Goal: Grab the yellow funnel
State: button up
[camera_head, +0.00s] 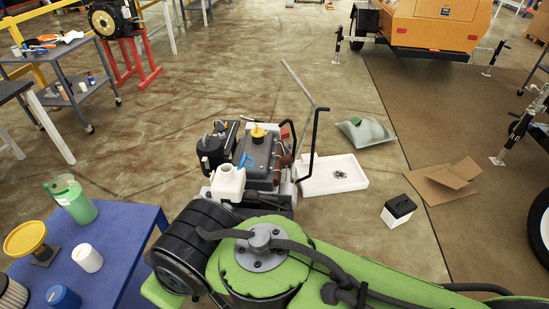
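The yellow funnel (25,238) is at the left edge of the head view, on the blue table (134,225). Its wide round mouth faces up, and a dark piece shows beneath it. My green arm crosses the lower middle and right of the view, to the right of the table. My gripper does not show, so I cannot tell how it sits relative to the funnel.
A green-tinted jug (72,198), white cup (87,258) and blue lid (63,298) stand near the funnel. An engine unit (262,160) stands beyond my arm. A white tray (333,175) and black-topped box (398,210) lie on the floor. Open floor extends behind the table.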

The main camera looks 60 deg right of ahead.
aim_at(29, 238)
jog(key=k+l+z, duration=0.55)
jog(key=k+l, duration=0.15)
jog(key=k+l+z, duration=0.3)
jog(key=l, duration=0.3)
jog(key=u, duration=1.25)
jog(key=i+u, duration=0.45)
jog(key=i+l+u, duration=0.1)
jog(key=i+u, duration=0.35)
jog(key=i+l+u, duration=0.25)
jog(key=u, duration=0.2)
jog(key=i+l+u, duration=0.65)
jog(key=l+u, duration=0.25)
